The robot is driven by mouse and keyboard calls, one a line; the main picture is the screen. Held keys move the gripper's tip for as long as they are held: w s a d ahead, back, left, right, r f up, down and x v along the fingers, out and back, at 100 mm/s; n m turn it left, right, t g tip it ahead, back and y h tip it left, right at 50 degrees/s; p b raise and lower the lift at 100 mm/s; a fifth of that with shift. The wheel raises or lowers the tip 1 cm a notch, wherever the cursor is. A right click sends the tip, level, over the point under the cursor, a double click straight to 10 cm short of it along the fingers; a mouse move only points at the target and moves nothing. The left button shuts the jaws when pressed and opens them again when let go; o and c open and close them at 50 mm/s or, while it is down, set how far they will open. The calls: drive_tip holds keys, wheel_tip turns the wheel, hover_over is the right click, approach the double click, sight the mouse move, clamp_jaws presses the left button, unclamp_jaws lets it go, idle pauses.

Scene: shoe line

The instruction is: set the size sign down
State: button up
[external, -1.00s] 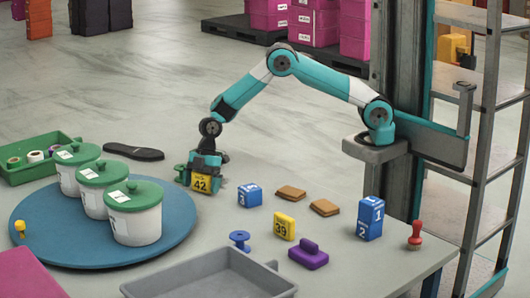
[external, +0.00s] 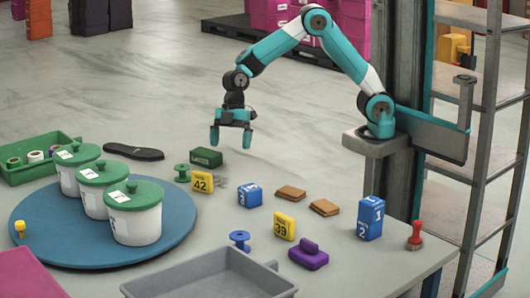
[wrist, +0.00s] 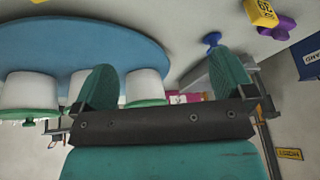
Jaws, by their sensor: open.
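The yellow size sign marked 42 (external: 202,182) stands upright on the table, beside a green spool (external: 182,172) and in front of a dark green box (external: 206,157). My gripper (external: 231,145) is above and behind the sign, pointing down, with its fingers apart and nothing between them. In the wrist view my gripper (wrist: 165,85) also shows its two teal fingers spread and empty. A second yellow sign marked 39 (external: 284,226) stands further forward; it also shows in the wrist view (wrist: 262,13).
Lidded white tubs (external: 135,220) stand on a blue round mat (external: 60,245) at the left. A grey tray (external: 215,274) lies in front. Blue blocks (external: 249,195), brown pads (external: 290,193), a purple stamp (external: 308,256) and a red stamp (external: 415,235) lie to the right.

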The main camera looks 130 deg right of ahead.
drive_tip(key=s+a+r+n+g+y, duration=0.1)
drive_tip(key=s+a+r, duration=0.2)
drive_tip(key=a, duration=0.6)
drive_tip(key=s+a+r, duration=0.3)
drive_tip(key=s+a, duration=0.1)
drive_tip(key=a, duration=0.5)
drive_tip(key=s+a+r+g, duration=0.1)
drive_tip(key=s+a, duration=0.6)
drive_tip(key=s, duration=0.4)
drive_tip(key=s+a+n+g, duration=0.1)
drive_tip(key=s+a, duration=0.5)
drive_tip(key=s, duration=0.5)
drive_tip(key=shift+a+r+g+y, duration=0.3)
drive_tip(key=shift+a+r, duration=0.05)
